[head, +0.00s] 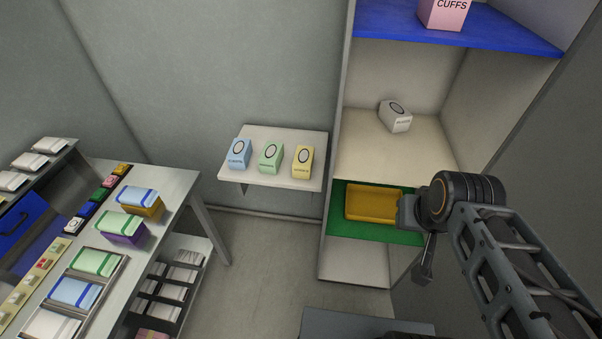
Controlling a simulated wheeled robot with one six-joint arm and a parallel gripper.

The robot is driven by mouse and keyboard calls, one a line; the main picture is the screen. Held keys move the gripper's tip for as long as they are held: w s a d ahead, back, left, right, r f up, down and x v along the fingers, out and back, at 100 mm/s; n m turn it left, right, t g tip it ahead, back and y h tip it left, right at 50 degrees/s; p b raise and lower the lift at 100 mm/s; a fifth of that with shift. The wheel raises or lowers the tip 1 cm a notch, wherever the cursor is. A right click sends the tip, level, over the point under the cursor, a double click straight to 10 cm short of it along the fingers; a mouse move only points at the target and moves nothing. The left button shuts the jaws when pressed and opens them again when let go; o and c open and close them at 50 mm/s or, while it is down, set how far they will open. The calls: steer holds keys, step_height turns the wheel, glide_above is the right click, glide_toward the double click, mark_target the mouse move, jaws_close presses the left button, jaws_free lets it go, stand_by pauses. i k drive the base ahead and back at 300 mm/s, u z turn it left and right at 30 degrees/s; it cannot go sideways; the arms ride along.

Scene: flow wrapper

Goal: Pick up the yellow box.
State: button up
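The yellow box (303,161) stands at the right end of a small white wall shelf (258,190) in the head view. It has a dark oval mark on its top and a small dark label on its front. A green box (270,157) and a light blue box (239,154) stand to its left, with gaps between them. My gripper (423,272) is to the right and lower in the picture, apart from the yellow box, in front of the cabinet. Its fingers are too small and dark to tell their opening.
A cabinet (335,110) right of the wall shelf holds a white box (396,117), a pink box (446,12) and a yellow bin (372,204), partly behind my arm. A worktable (181,179) with several packs stands left. Floor between is clear.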

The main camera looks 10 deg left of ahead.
mark_target(303, 161)
steer(key=k, duration=0.2)
steer(key=z, duration=2.05)
steer(key=k, duration=1.45)
steer(key=u, duration=2.3)
steer(key=i, duration=1.45)
